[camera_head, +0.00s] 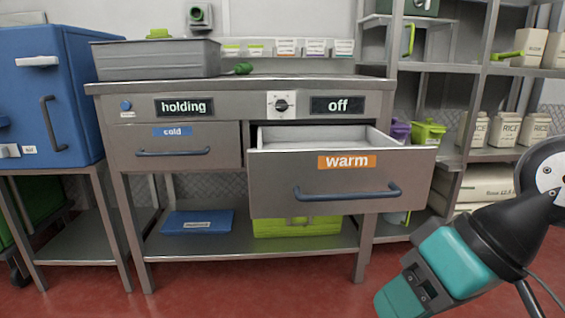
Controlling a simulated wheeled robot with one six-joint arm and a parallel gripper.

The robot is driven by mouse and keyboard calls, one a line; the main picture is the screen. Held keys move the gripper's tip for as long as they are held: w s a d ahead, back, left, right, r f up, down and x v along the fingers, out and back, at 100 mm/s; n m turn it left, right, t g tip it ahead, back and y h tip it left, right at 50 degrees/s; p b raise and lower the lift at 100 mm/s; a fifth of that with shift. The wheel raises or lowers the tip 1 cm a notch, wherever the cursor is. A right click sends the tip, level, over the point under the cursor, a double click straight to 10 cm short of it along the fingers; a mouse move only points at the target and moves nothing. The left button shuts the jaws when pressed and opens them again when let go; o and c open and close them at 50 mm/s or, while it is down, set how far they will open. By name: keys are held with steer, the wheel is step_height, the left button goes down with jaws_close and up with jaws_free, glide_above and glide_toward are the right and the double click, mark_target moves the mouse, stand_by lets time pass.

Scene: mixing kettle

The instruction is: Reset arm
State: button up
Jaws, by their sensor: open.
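Part of my arm (468,248), black with teal blocks, reaches in from the right edge and slopes down to the bottom edge. It is to the right of the open warm drawer and in front of it. My gripper's fingertips do not show in this view, so its jaws and anything between them cannot be seen.
The warm drawer (347,190) is pulled out of the steel holding table (235,86); the cold drawer (173,147) is shut. Shelves (480,70) with rice containers stand at right. A blue box (50,95) stands at left. Red floor lies clear in front.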

steer(key=s+r+n+g+h+p, duration=0.1)
steer(key=r+p, duration=1.9)
steer(key=s+d+r+n+g+h+p, duration=0.1)
steer(key=s+r+p, duration=0.1)
steer(key=r+p, duration=1.7)
steer(key=shift+p+v, duration=0.4)
steer(key=shift+v, duration=0.65)
steer(key=shift+s+a, duration=0.1)
steer(key=shift+s, duration=0.1)
